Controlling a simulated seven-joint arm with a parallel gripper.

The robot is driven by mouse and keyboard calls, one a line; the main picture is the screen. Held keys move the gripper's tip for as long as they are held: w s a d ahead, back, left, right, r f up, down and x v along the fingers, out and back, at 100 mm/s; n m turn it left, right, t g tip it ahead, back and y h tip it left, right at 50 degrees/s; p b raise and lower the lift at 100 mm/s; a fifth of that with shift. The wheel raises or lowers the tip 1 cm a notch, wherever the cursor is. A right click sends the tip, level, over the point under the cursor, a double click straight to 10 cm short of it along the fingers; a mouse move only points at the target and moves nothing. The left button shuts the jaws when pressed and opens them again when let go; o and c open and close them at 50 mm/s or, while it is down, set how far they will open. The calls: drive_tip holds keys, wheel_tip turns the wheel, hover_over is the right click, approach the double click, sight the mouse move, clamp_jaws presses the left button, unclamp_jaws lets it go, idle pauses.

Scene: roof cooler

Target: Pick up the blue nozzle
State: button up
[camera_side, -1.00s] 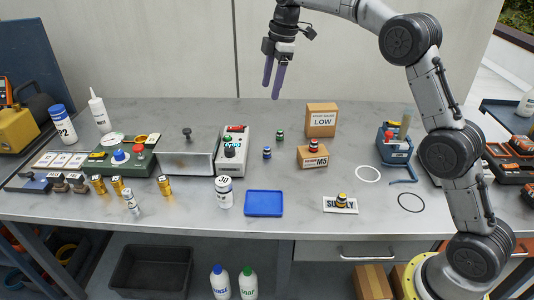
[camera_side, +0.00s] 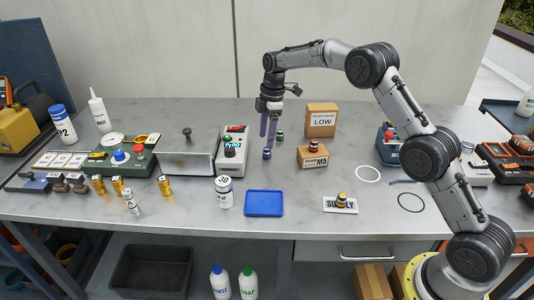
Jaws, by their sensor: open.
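The blue nozzle (camera_side: 267,154) is a small dark-blue piece standing on the grey bench, near the middle. My gripper (camera_side: 268,143) points down right over it, its purple fingers reaching almost to the nozzle's top. The fingers are open. Whether they pass around the nozzle or stop just above it I cannot tell.
A green nozzle (camera_side: 280,135) stands close behind on the right. A box marked M5 (camera_side: 313,157) with a red nozzle on top is to the right. A white device (camera_side: 233,150) stands close on the left. A blue tray (camera_side: 264,203) lies in front.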

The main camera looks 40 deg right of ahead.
sight(267, 152)
wheel_tip(267, 152, down, 5)
drive_tip(key=shift+s+f, duration=0.1)
drive_tip(key=shift+s, duration=0.05)
clamp_jaws()
idle(0.4)
